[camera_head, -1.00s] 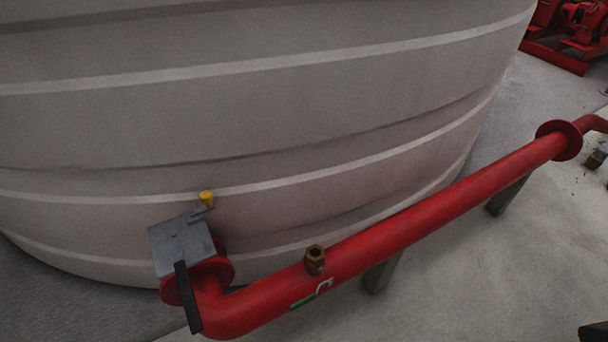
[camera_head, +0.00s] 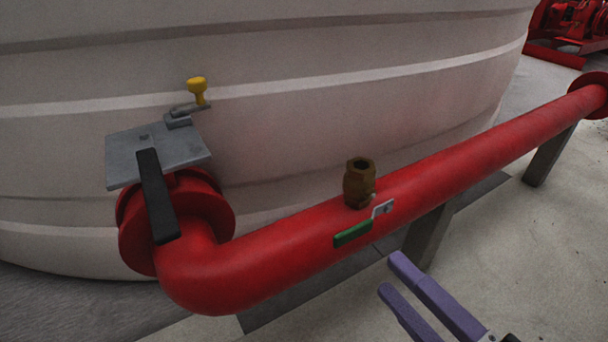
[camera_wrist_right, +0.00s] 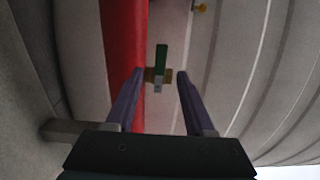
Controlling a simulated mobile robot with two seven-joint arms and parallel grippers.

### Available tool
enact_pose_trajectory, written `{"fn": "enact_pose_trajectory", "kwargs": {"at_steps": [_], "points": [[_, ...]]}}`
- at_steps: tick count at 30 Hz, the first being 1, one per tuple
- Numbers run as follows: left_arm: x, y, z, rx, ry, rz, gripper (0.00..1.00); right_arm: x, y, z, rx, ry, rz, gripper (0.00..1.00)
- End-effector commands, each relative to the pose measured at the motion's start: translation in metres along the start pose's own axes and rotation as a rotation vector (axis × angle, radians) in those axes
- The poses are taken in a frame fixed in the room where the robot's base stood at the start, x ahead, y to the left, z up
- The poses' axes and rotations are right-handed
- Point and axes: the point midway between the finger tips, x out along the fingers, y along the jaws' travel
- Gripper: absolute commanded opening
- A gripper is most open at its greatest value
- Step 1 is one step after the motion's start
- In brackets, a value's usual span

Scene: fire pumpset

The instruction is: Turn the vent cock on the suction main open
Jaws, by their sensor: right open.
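The vent cock (camera_head: 359,184) is a brass fitting standing upright on the red suction main (camera_head: 280,240). Its lever has a metal shank and a green grip (camera_head: 352,234), which lies roughly along the pipe, pointing toward the elbow. My right gripper (camera_head: 390,274) has purple fingers, open and empty, in front of and below the lever, apart from it in the head view. In the right wrist view the green grip (camera_wrist_right: 161,62) and part of the brass show between and beyond the spread fingertips (camera_wrist_right: 160,73). My left gripper is not in view.
A large pale tank (camera_head: 300,90) stands close behind the pipe. Pipe supports (camera_head: 428,237) stand below. The floor in front is clear.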

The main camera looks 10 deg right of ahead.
Motion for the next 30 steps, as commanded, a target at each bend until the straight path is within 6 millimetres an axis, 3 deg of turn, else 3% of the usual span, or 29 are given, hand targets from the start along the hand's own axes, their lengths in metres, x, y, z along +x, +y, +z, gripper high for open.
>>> {"fn": "enact_pose_trajectory", "kwargs": {"at_steps": [6,13,25,30], "points": [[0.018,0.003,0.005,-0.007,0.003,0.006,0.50,0.043,0.001,0.000,-0.001,0.000,-0.007,0.54],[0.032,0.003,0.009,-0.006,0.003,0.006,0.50,0.078,0.001,0.001,-0.002,0.000,-0.004,0.54],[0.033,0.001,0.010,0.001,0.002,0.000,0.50,0.087,-0.002,0.001,-0.003,-0.001,0.000,0.54],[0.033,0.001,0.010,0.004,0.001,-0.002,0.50,0.087,-0.001,0.001,-0.003,-0.001,0.000,0.35]]}}
